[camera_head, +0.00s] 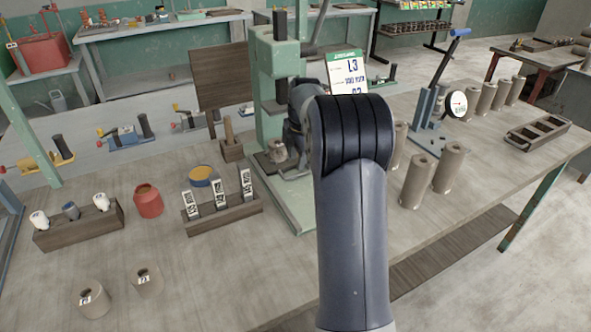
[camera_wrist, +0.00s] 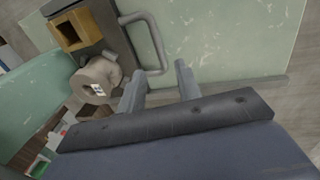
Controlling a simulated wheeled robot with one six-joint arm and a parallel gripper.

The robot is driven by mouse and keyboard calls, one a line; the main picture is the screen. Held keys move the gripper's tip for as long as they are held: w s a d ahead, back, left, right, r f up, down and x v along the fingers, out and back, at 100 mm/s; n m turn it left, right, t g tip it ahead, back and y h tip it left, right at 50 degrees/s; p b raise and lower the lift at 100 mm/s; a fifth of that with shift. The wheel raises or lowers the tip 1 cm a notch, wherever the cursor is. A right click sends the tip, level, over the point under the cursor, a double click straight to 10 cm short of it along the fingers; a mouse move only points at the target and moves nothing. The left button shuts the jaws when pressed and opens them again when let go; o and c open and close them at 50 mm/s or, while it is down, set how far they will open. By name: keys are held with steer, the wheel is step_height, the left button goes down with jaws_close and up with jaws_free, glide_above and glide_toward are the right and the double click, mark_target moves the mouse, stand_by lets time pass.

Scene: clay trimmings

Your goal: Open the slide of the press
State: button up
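The green press (camera_head: 273,85) stands on the table at the middle of the head view, partly hidden by my arm. The wrist view shows its dark slide block (camera_wrist: 108,30) at the upper left, with a grey bar handle (camera_wrist: 155,40) on its right side. A grey-brown clay cylinder with a white label (camera_wrist: 97,80) is beside the block. My gripper (camera_wrist: 160,72) is open, its two fingers apart near the lower end of the handle. I cannot tell whether the bar lies between the fingers.
A label rack (camera_head: 222,212), a red pot (camera_head: 148,200) and clay cylinders (camera_head: 95,298) stand left of the press. More cylinders (camera_head: 418,182) and a blue lever tool (camera_head: 432,105) stand to the right. A sign reading L3 (camera_head: 347,75) is behind my arm.

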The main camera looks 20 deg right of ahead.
mark_target(295, 175)
steer(key=shift+w+f, duration=0.25)
steer(key=shift+f, duration=1.05)
steer(key=shift+w+f, duration=0.25)
steer(key=shift+f, duration=1.05)
steer(key=shift+c, duration=0.5)
jaws_close()
